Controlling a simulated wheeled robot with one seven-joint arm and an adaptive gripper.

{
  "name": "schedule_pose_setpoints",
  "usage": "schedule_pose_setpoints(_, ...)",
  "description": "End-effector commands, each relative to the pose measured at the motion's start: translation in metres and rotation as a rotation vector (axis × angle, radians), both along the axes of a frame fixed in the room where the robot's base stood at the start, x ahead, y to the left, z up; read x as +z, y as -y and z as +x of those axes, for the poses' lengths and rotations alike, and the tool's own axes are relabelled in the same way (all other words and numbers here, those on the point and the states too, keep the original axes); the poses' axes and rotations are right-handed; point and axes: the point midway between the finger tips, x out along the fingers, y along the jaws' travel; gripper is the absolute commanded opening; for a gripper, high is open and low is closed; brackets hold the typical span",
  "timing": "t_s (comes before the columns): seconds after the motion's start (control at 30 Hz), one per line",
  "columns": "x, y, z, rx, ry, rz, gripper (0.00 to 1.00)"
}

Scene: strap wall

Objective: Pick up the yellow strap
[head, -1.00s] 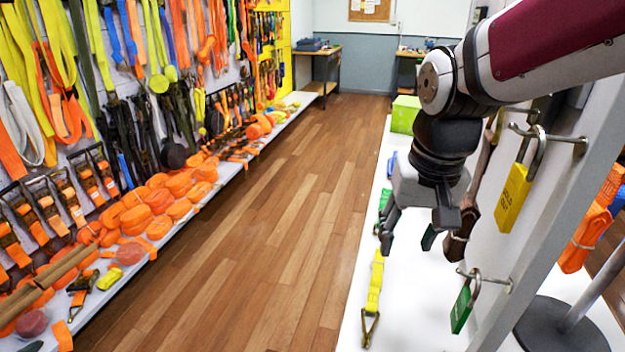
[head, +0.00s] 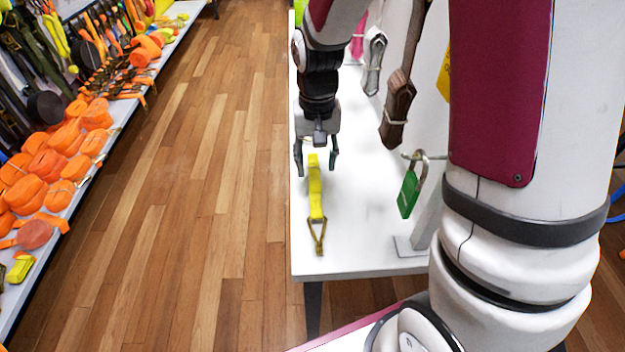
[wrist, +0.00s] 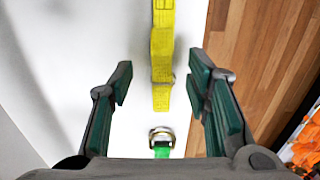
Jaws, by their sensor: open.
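The yellow strap (head: 315,188) lies lengthwise on the white table, with a metal hook (head: 318,236) at its near end in the head view. My gripper (head: 316,170) is open and empty above the far part of the strap. In the wrist view, the yellow strap (wrist: 162,55) runs down the middle, between the lines of the two open fingers (wrist: 162,92), apart from both. How high the fingers are above it I cannot tell.
A green strap end with a metal buckle (wrist: 162,138) lies close to the yellow strap. The white table (head: 365,250) is narrow, with wooden floor beyond its left edge. A green padlock (head: 409,192) and a brown strap bundle (head: 397,110) hang at the right.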

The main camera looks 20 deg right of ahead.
Motion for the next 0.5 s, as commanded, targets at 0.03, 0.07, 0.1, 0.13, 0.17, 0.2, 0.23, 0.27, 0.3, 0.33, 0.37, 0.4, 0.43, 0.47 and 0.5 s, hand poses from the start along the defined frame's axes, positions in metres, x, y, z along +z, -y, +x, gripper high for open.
schedule_pose_setpoints(0.03, -0.005, 0.0, 0.0, 0.0, -0.002, 0.0, 0.44)
schedule_pose_setpoints(0.07, -0.007, 0.0, 0.0, 0.0, -0.002, 0.001, 0.44)
schedule_pose_setpoints(0.1, -0.009, 0.0, 0.0, 0.0, -0.001, 0.0, 0.44)
schedule_pose_setpoints(0.13, -0.01, 0.0, 0.0, 0.0, 0.0, 0.0, 0.44)
schedule_pose_setpoints(0.17, -0.012, 0.0, 0.0, 0.0, 0.0, 0.0, 0.44)
schedule_pose_setpoints(0.2, -0.015, -0.001, 0.0, 0.0, -0.001, 0.0, 0.44)
schedule_pose_setpoints(0.23, -0.018, -0.001, 0.0, 0.0, -0.003, 0.0, 0.44)
schedule_pose_setpoints(0.27, -0.021, -0.001, 0.0, 0.0, -0.004, 0.0, 0.44)
schedule_pose_setpoints(0.3, -0.027, -0.002, 0.0, 0.0, -0.003, 0.0, 0.44)
schedule_pose_setpoints(0.33, -0.032, -0.003, 0.001, 0.0, -0.004, 0.0, 0.44)
schedule_pose_setpoints(0.37, -0.037, -0.004, 0.001, 0.0, -0.005, 0.001, 0.44)
schedule_pose_setpoints(0.4, -0.043, -0.004, 0.001, 0.0, -0.003, 0.0, 0.44)
schedule_pose_setpoints(0.43, -0.047, -0.004, 0.002, 0.0, -0.003, 0.0, 0.44)
schedule_pose_setpoints(0.47, -0.05, -0.004, 0.002, 0.0, -0.003, 0.0, 0.44)
schedule_pose_setpoints(0.5, -0.055, -0.004, 0.002, 0.0, -0.002, 0.0, 0.44)
